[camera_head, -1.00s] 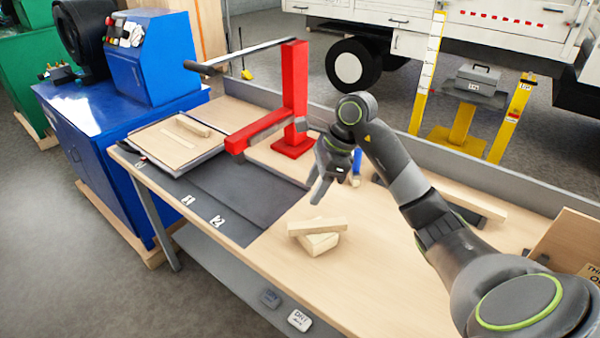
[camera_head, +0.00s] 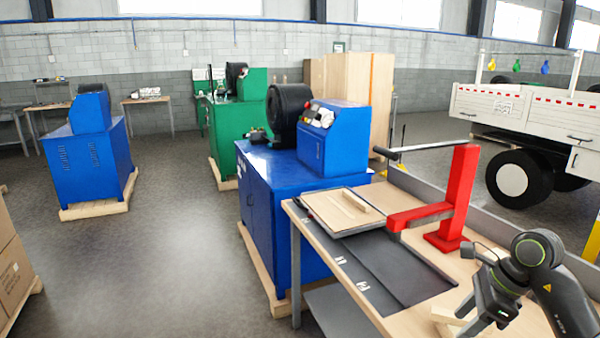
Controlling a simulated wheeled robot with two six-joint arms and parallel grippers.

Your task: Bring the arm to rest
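My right arm reaches in at the lower right of the head view. Its dark grey gripper (camera_head: 472,318) is over the near right part of the workbench (camera_head: 415,318), close to pale wooden blocks (camera_head: 445,313). The gripper and the picture edge partly hide these blocks. I cannot make out whether its fingers are apart or together, and I see nothing clearly held. My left arm and gripper are not in view.
A red lever tool (camera_head: 461,195) stands on the bench behind the gripper. A tray with a wood strip (camera_head: 350,205) lies at the bench's left end. A blue machine (camera_head: 275,205) stands beside the bench. Open floor (camera_head: 170,270) lies to the left.

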